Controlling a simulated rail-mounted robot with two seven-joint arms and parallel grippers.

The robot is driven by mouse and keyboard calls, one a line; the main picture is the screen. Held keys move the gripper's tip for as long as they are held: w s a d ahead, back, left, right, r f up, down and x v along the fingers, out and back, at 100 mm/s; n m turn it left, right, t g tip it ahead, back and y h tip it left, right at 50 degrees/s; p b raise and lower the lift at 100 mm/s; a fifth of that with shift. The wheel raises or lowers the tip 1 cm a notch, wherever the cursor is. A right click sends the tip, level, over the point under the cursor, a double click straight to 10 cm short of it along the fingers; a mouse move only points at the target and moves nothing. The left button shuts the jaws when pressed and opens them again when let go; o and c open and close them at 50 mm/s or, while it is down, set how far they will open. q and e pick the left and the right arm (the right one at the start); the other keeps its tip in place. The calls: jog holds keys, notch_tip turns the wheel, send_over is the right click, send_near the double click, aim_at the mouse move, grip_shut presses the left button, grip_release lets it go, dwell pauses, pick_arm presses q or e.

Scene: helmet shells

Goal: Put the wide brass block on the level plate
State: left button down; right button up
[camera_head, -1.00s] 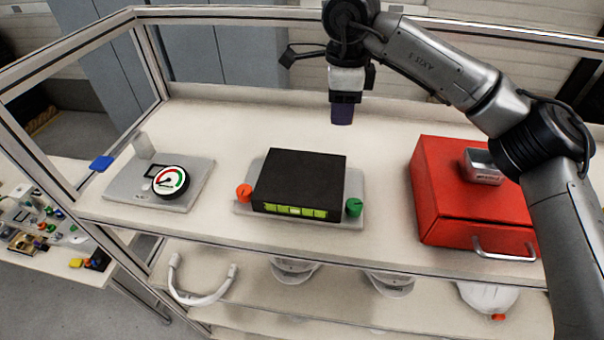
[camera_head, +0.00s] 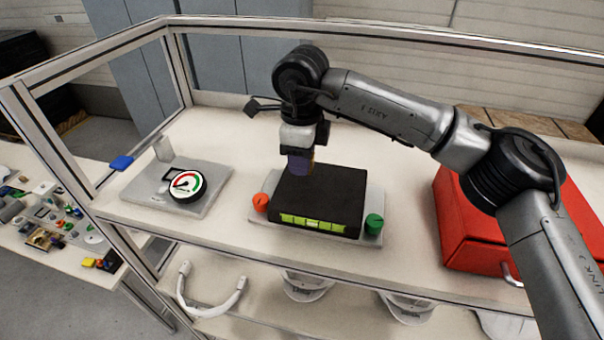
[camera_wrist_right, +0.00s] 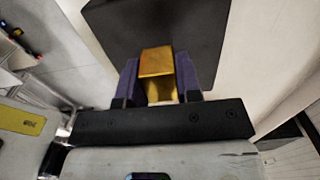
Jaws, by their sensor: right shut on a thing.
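My right gripper (camera_head: 300,165) is shut on the brass block (camera_wrist_right: 157,62), which sits between its purple fingers in the right wrist view. In the head view the fingers hide nearly all of the block. They are at the back left part of a black slab (camera_head: 325,195) with a lit green segmented strip on its front, which I take as the level plate. The slab also shows behind the block in the right wrist view (camera_wrist_right: 195,25). I cannot tell whether the block touches it. My left gripper is not in view.
An orange knob (camera_head: 261,202) and a green knob (camera_head: 374,223) flank the slab on its grey base (camera_head: 372,195). A grey scale with a dial (camera_head: 187,184) stands left, a red case (camera_head: 455,235) right.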

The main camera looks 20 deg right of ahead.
aim_at(302, 184)
jog(key=shift+f+b, duration=1.1)
jog(key=shift+f, duration=0.85)
jog(key=shift+f, duration=0.15)
jog(key=o, duration=1)
jog(key=shift+o, duration=0.2)
